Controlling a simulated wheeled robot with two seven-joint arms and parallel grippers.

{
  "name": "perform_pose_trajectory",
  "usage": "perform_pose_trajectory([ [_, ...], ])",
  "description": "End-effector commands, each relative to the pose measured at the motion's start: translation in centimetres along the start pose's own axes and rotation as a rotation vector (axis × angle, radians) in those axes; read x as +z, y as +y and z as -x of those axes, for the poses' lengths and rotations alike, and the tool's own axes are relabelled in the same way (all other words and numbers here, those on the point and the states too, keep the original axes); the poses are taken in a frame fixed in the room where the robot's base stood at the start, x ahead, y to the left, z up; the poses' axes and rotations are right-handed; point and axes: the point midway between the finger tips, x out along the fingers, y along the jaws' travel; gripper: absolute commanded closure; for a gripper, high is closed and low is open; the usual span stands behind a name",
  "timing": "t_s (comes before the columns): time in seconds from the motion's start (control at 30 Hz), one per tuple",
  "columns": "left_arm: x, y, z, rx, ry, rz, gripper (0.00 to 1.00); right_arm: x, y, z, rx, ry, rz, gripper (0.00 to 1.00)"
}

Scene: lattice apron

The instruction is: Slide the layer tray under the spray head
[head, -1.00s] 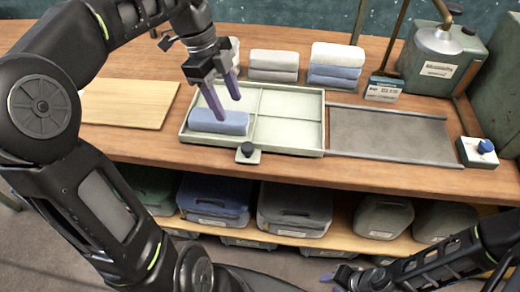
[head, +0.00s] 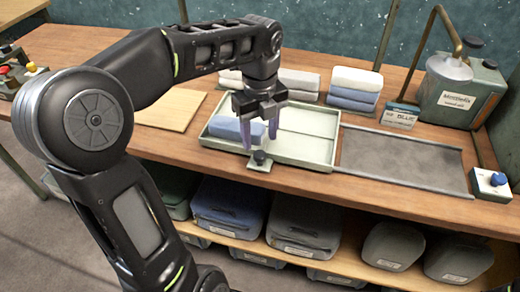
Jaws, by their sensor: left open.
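The layer tray (head: 305,157) is pale green and shallow, lying flat on the wooden bench. A folded blue cloth (head: 226,130) lies in its left part; the right part is bare. A dark knob (head: 259,157) on a small plate sits at the tray's front edge. My left gripper (head: 259,146) is open, fingers pointing down, one on each side of the space just above the knob. I cannot tell whether they touch it. The spray head (head: 451,67) hangs from a bent brass pipe at the right, above the far end of the bench. My right gripper is out of view.
A grey railed bed (head: 400,160) right of the tray is clear. A blue-knobbed box (head: 491,183) stands beyond it. Folded cloths (head: 355,88) and a label sign (head: 399,115) stand behind. A wooden board (head: 165,110) lies left.

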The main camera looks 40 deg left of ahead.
Motion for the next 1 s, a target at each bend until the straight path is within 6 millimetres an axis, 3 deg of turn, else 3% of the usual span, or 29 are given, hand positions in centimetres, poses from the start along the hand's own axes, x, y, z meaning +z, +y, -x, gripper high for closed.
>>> perform_pose_trajectory([
  [0.3,0.0,0.1,-4.7,0.002,0.002,0.001,0.48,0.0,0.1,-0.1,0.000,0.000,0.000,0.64],
  [0.67,0.0,0.0,-5.5,0.000,0.000,0.001,0.48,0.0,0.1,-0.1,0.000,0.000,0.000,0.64],
  [1.0,0.0,0.0,-5.5,0.000,0.000,0.001,0.74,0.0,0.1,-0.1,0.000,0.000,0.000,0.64],
])
